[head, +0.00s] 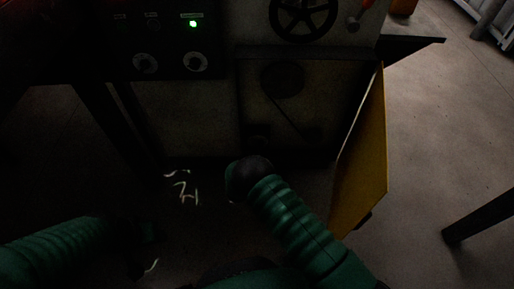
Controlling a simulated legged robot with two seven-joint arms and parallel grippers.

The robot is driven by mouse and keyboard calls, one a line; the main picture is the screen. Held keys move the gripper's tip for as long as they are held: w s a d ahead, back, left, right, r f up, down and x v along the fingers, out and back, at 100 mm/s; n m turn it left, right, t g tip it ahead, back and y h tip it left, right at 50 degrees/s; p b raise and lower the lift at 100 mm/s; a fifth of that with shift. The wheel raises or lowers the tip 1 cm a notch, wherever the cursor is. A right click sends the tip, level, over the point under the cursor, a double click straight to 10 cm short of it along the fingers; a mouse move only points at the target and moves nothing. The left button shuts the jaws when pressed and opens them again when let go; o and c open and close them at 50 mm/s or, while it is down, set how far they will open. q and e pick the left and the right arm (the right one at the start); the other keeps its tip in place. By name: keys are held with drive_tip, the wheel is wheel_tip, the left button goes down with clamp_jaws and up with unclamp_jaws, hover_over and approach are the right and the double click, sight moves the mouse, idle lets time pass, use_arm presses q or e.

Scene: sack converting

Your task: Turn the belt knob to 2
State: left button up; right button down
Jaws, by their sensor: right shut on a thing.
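The control panel at the top left carries two round knobs with pale dials, a left knob (145,63) and a right knob (196,62). Their labels are too small and dark to read, so I cannot tell which is the belt knob or where either points. My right gripper (240,190) is low in the middle, below and apart from both knobs. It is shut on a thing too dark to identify. My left gripper (147,234) is at the lower left, mostly lost in shadow, away from the panel; its jaws cannot be made out.
A green lamp (193,23) glows above the right knob. A black handwheel (302,16) and a red-tipped lever (356,19) are at the top. A yellow door (364,158) stands open right of my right arm. Floor at the far right is mostly clear.

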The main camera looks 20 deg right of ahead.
drive_tip(key=shift+a+f+n, duration=0.15)
drive_tip(key=shift+a+n, duration=0.1)
drive_tip(key=shift+n, duration=0.15)
idle(0.3)
drive_tip(key=c, duration=1.2)
unclamp_jaws()
drive_tip(key=shift+c, duration=0.2)
drive_tip(key=shift+o, duration=0.8)
drive_tip(key=shift+d, duration=0.1)
